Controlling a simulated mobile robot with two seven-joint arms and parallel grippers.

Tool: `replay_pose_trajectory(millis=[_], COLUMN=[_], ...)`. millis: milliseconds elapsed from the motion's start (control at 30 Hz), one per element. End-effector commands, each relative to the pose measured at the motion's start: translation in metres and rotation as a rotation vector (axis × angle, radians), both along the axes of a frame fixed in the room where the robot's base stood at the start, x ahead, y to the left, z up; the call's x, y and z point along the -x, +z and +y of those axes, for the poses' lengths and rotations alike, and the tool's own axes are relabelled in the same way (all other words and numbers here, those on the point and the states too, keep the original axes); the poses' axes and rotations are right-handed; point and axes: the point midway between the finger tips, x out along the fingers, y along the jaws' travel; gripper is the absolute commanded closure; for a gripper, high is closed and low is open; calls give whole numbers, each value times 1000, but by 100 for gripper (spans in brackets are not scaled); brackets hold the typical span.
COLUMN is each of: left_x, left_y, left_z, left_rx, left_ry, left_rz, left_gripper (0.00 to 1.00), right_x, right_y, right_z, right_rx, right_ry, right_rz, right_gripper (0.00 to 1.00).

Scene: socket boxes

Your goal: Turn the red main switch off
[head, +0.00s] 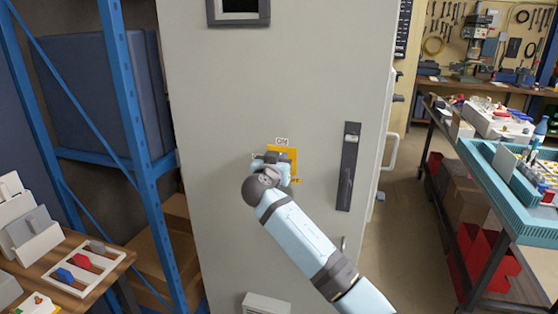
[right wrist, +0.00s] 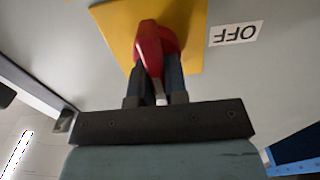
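The red main switch (right wrist: 152,42) sits on a yellow plate (right wrist: 192,50) on the grey cabinet door. The yellow plate also shows in the head view (head: 291,154), partly behind my right gripper (head: 272,162), which hides the switch there. In the right wrist view, the two dark fingers of my right gripper (right wrist: 160,82) are close together with the red handle between them. An OFF label (right wrist: 236,33) is beside the plate in that view. An ON label (head: 282,141) is above the plate in the head view. My left gripper is out of view.
The grey cabinet (head: 225,90) has a dark door handle (head: 348,166) right of the plate. A blue shelf rack (head: 125,95) and a small table with switch boxes (head: 85,268) stand left. A workbench with a teal tray (head: 480,165) stands right.

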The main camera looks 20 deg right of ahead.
Motion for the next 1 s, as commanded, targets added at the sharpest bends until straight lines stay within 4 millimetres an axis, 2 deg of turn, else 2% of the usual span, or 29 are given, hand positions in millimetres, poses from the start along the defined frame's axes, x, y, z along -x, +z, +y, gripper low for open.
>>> replay_pose_trajectory(millis=[267, 467, 1000], left_x=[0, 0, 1], left_y=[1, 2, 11], left_z=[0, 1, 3], left_rx=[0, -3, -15], left_ry=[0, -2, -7], left_rz=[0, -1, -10], left_gripper=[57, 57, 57], right_x=[0, -1, -5], right_y=[0, 0, -2], right_z=[1, 2, 8], right_rx=[32, 121, 532], right_ry=[0, -1, 0], right_rz=[22, 82, 359], right_gripper=[100, 100, 100])
